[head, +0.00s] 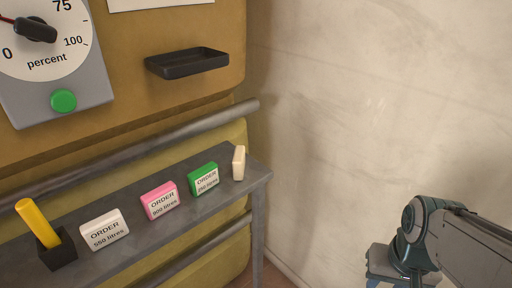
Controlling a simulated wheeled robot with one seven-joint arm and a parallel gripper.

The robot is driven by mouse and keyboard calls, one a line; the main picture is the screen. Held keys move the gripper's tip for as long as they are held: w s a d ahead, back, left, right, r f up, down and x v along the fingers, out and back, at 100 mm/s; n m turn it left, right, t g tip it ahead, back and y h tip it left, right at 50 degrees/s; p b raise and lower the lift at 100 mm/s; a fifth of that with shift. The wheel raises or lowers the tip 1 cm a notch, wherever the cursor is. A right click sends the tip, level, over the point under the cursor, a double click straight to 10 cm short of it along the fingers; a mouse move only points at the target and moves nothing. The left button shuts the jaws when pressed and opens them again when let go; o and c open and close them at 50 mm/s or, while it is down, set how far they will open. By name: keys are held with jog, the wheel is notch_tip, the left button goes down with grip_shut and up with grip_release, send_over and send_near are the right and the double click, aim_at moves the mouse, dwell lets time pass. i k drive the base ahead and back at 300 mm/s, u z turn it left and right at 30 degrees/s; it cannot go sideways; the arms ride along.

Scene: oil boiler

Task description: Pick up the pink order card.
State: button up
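The pink order card (160,200) stands on the narrow grey shelf (258,170), reading "ORDER 800 litres". It is a small block with a white label, between a white order card (104,230) on its left and a green order card (203,178) on its right. My gripper (388,262) is at the lower right, in front of the pale wall, well away from the cards. Its fingers are not clearly visible, partly cut off by the bottom edge.
A cream block (239,163) stands at the shelf's right end. A yellow stick (37,222) leans in a black holder (56,251) at the left. A rail (190,132) runs behind the shelf. A black tray (187,63) juts from the boiler above.

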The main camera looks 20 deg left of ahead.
aim_at(163, 198)
jog(key=z, duration=1.25)
jog(key=k, duration=1.15)
jog(key=u, duration=1.2)
